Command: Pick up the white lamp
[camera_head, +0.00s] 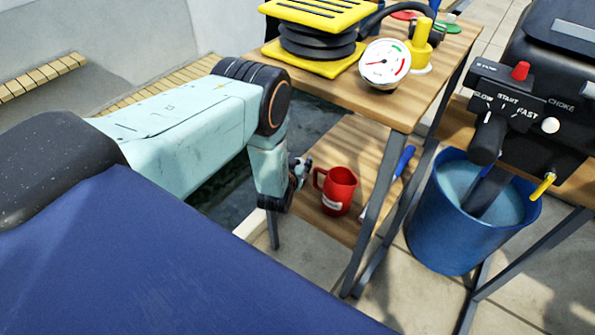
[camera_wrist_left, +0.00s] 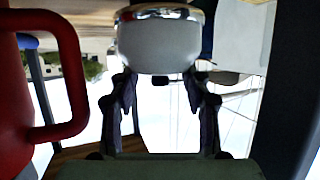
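The white lamp (camera_wrist_left: 160,45) shows in the left wrist view as a rounded white body with a shiny metal rim, at the top middle. My left gripper (camera_wrist_left: 160,88) has its two dark fingers spread apart, with their tips at the lamp's lower edge. A bright gap shows between the fingers; whether they touch the lamp I cannot tell. In the head view my left gripper (camera_head: 301,172) is low over the lower wooden shelf, left of the red mug, partly hidden by my arm. I cannot make out the lamp clearly there. My right gripper is not in view.
The red mug (camera_head: 337,191) stands close beside my left gripper; its handle (camera_wrist_left: 70,80) fills the wrist view's left side. A blue-handled tool (camera_head: 403,161) lies right of it. The upper tabletop (camera_head: 335,88) overhangs the shelf, holding a yellow pump (camera_head: 318,12) and gauge (camera_head: 384,64). A blue bucket (camera_head: 440,235) stands right.

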